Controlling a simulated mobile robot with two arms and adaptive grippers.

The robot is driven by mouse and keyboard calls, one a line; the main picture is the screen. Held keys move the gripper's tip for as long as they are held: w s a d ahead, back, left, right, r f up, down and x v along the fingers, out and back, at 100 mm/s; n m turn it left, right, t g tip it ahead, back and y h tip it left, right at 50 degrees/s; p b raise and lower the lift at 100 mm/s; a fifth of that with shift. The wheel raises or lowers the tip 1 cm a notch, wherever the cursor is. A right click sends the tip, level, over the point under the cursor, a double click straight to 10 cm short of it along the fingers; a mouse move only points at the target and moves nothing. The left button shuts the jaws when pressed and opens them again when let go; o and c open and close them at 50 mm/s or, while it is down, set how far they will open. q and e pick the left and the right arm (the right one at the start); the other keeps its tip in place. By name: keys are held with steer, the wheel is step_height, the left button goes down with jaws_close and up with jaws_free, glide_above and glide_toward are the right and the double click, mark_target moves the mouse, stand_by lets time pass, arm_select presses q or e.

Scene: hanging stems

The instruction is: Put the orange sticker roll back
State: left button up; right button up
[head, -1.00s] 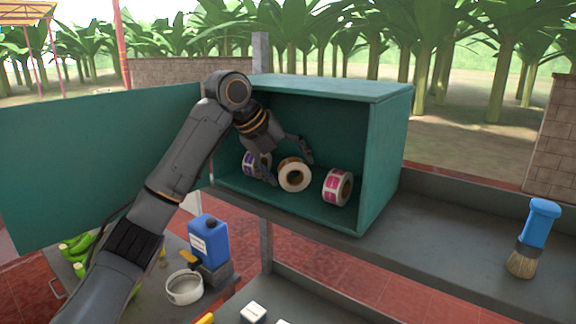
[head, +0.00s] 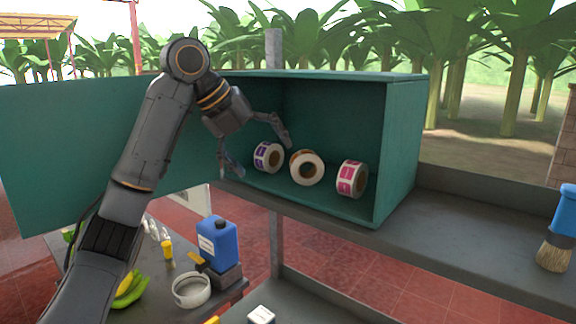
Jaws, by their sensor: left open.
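The orange sticker roll (head: 307,168) sits inside the open green cabinet (head: 402,150), between a purple sticker roll (head: 268,157) on its left and a pink sticker roll (head: 351,179) on its right. Its white ring side faces me, and a little orange shows at its upper left edge. My left gripper (head: 256,152) is open and empty at the front left of the cabinet. Its fingers are spread, apart from the orange roll and close to the purple one. My right gripper is not in view.
The cabinet door (head: 70,150) stands open to the left, behind my left arm. A blue brush (head: 558,235) stands on the grey shelf at the right. Below are a blue bottle (head: 218,242), a white tape roll (head: 191,290) and bananas (head: 130,292). The shelf between cabinet and brush is clear.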

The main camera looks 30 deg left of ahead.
arm_select(q)
steer(key=s, duration=0.1)
steer(key=s+a, duration=0.2)
steer(key=s, duration=0.1)
steer(key=shift+b, duration=0.35)
